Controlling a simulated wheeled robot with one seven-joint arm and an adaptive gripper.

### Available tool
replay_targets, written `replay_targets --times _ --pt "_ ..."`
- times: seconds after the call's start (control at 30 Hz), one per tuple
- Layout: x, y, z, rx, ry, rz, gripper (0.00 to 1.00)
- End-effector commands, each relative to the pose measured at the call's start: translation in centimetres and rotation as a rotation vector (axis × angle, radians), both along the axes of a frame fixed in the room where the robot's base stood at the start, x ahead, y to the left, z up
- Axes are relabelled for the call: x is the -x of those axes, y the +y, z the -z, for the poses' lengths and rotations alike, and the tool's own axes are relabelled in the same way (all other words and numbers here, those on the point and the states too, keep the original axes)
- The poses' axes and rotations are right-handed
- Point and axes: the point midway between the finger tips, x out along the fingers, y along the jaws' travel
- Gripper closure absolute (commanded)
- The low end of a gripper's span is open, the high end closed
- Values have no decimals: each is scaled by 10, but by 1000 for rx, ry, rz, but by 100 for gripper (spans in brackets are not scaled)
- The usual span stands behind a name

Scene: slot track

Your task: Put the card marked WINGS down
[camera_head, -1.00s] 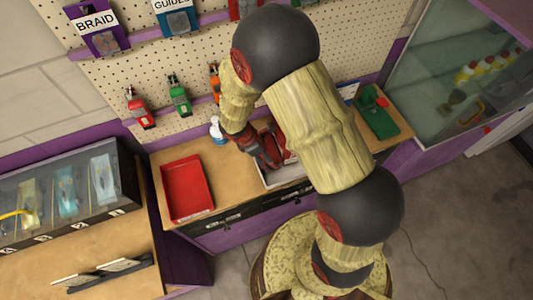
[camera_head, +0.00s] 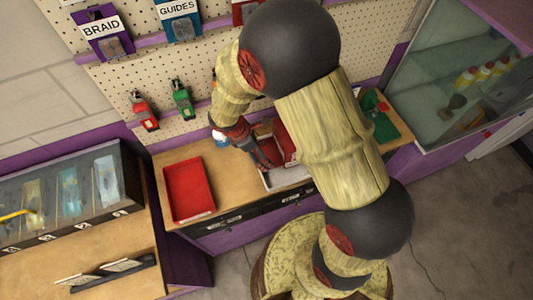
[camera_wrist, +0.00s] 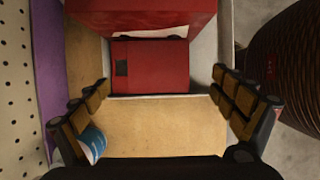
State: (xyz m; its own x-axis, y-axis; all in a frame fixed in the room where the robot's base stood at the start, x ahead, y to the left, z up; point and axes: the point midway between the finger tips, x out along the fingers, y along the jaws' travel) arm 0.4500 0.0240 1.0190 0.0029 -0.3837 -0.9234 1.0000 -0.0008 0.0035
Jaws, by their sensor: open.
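No card with a readable WINGS mark shows. On the pegboard a purple card reads BRAID (camera_head: 104,29) and a blue card reads GUIDES (camera_head: 178,10). A red card (camera_head: 246,10) beside them is cut off and partly hidden by my arm, its mark unreadable. My gripper (camera_head: 264,153) is over the back of the counter, above the pale tray's left side. In the wrist view my gripper (camera_wrist: 161,80) is open, fingers wide apart, nothing held between them. Red boxes (camera_wrist: 150,66) lie ahead of the fingers in the pale tray (camera_wrist: 224,32).
A red tray (camera_head: 188,190) sits left on the counter, empty. A blue and white container (camera_wrist: 93,142) stands close by my left finger. A green item (camera_head: 380,118) lies at the counter's right. A black rack (camera_head: 112,273) with slanted plates is lower left.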

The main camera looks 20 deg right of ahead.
Motion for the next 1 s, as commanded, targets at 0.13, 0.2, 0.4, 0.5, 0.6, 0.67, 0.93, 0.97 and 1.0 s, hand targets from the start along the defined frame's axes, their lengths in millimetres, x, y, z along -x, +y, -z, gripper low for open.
replay_targets --times 0.13,0.2,0.4,0.5,0.6,0.67,0.93,0.97,1.0 --pt "0 12 -28 -1 -2 0 4" --pt "0 16 -37 -1 -2 -1 4" --pt "0 21 -52 -2 -4 4 4" --pt "0 19 -68 -17 -32 51 4" --pt "4 13 -99 -56 -101 167 4" --pt "8 7 -124 -92 -160 267 4" --pt "56 -17 -232 -299 -421 778 4" --pt "63 -19 -242 -326 -447 833 4" --pt "73 -21 -254 -362 -480 907 4"
